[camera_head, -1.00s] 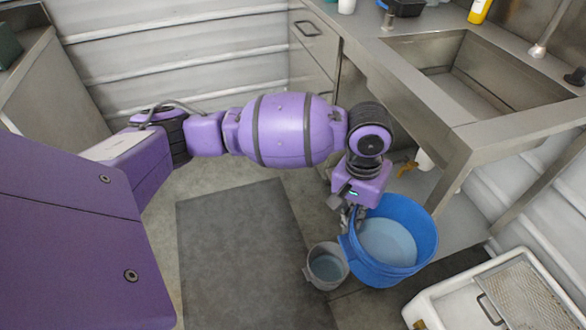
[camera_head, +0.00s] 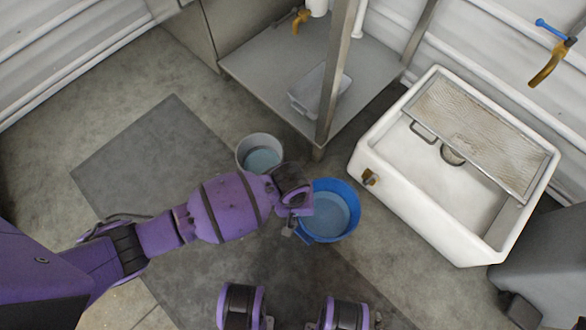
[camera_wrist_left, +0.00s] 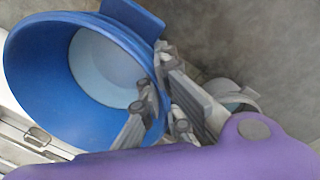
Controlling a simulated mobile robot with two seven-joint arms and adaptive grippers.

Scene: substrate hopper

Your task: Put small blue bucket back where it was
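The blue bucket (camera_head: 343,233) is in the middle of the head view, upright, with pale blue liquid inside. It fills the upper left of the wrist view (camera_wrist_left: 35,75), with a tab on its rim. My left gripper (camera_head: 291,227) is at the bucket's left rim. In the wrist view, the left gripper's fingers (camera_wrist_left: 160,100) straddle the rim, one inside and one outside, and appear shut on the wall. I cannot tell whether the bucket's base touches the floor.
A grey bucket (camera_head: 242,158) with liquid stands up and left of the blue one. A white basin (camera_head: 365,150) with a mesh rack stands to the right. A metal bench leg (camera_head: 335,90) and low shelf (camera_head: 262,65) are behind. Bare floor (camera_head: 385,245) lies right of the bucket.

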